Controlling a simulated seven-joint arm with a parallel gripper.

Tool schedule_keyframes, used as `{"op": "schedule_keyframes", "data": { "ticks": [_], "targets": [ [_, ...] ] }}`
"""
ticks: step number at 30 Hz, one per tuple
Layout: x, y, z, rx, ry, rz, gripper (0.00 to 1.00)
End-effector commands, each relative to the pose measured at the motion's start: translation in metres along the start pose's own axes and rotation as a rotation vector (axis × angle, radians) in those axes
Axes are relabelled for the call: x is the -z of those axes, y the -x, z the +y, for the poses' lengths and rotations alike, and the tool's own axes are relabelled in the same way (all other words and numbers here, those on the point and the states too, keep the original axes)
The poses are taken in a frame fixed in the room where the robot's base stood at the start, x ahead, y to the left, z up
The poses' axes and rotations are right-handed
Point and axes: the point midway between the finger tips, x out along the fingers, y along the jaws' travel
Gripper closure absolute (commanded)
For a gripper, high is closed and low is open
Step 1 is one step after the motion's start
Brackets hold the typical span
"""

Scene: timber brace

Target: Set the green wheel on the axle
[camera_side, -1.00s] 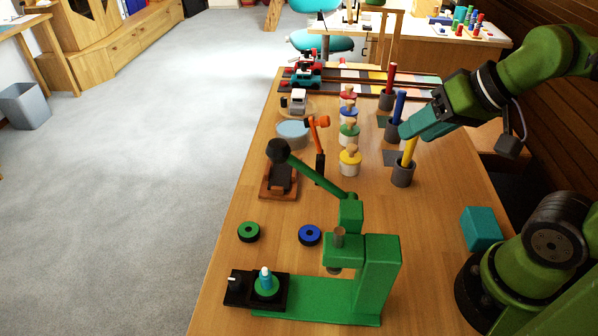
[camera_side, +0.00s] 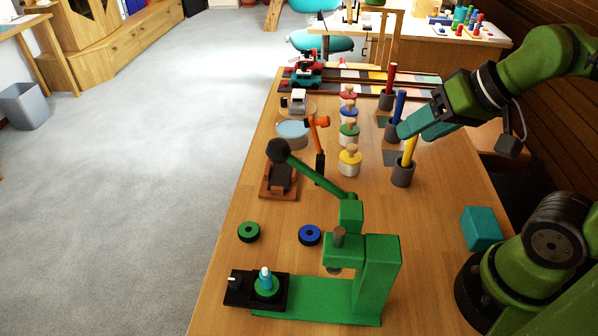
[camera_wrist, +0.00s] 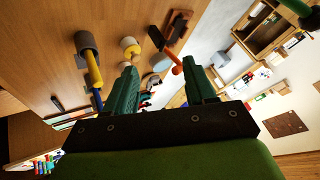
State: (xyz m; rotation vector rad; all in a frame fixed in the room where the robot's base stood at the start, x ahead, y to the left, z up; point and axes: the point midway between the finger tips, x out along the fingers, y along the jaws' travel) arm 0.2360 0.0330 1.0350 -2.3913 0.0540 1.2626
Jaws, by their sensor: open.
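The green wheel (camera_side: 249,232), a black-rimmed disc with a green face, lies flat on the table at the left. The axle (camera_side: 266,277) is a short upright peg with a light-blue side and a white tip, on a green round base at the left end of the green press (camera_side: 345,291). My gripper (camera_side: 415,130) is open and empty, high at the right near the blue and yellow rods, far from the wheel and the axle. In the wrist view its two teal fingers (camera_wrist: 165,92) stand apart. I cannot make out the green wheel in the wrist view.
A blue wheel (camera_side: 309,235) lies right of the green one. The press's green lever, with a black knob (camera_side: 277,150), slants over the table. Rods in grey cups, including the yellow rod (camera_side: 409,150), and several knobbed jars stand behind. A teal block (camera_side: 482,229) sits at right.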

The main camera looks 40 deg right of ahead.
Motion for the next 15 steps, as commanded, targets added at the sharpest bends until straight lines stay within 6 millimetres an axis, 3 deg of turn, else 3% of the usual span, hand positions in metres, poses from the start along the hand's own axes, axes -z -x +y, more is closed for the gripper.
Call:
{"op": "schedule_keyframes", "data": {
  "ticks": [1,4,15],
  "targets": [
    [0.0,0.0,0.0,0.0,0.0,0.0,0.37],
    [0.0,0.0,0.0,0.0,0.0,0.0,0.23],
    [0.0056,-0.0031,-0.0057,-0.01,0.026,-0.022,0.23]
  ]
}}
